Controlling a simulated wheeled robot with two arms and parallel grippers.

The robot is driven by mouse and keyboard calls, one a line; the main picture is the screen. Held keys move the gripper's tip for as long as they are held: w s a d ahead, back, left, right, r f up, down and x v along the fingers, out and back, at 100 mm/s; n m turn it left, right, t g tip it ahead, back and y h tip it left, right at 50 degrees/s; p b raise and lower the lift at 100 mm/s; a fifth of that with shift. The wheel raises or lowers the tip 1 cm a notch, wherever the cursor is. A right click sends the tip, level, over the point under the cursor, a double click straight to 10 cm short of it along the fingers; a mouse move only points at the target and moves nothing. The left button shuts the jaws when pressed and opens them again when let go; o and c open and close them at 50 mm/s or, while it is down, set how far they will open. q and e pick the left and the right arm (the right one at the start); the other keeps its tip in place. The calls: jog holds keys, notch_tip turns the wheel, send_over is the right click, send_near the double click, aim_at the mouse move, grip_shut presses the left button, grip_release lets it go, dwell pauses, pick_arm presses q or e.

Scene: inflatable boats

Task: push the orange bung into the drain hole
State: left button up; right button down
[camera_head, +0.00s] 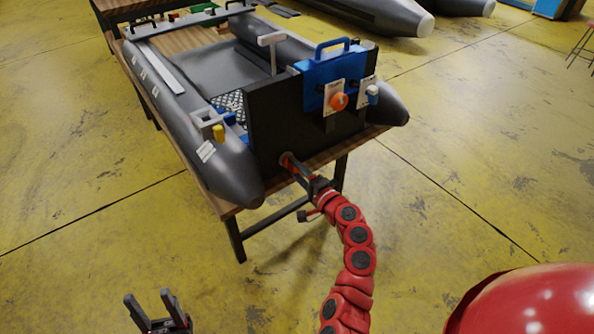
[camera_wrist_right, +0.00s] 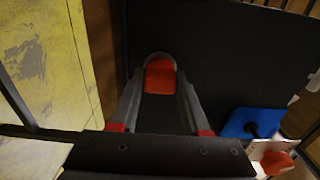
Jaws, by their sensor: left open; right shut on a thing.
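The grey inflatable boat (camera_head: 165,95) lies on a wooden-topped table, its black transom (camera_head: 270,125) towards me. My right gripper (camera_head: 288,160) reaches the lower left part of the transom. In the right wrist view, the gripper (camera_wrist_right: 160,85) is shut on the orange bung (camera_wrist_right: 160,77), held between its fingertips. A grey rim (camera_wrist_right: 160,55) curves around the bung's far end, at the dark transom (camera_wrist_right: 225,65). It looks like the drain hole's edge, but how deep the bung sits is hidden. My left gripper (camera_head: 155,308) is open and empty over the floor, away from the boat.
A blue plate (camera_head: 330,72) with a handle sits on the transom's top. An orange knob (camera_head: 339,101) on a white tag hangs there. The table legs (camera_head: 236,240) stand below.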

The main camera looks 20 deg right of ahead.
jog(key=shift+w+a, duration=0.15)
jog(key=shift+w, duration=0.2)
jog(key=shift+c, duration=1.5)
grip_release()
jog(key=v, duration=1.7)
jog(key=shift+s, duration=0.15)
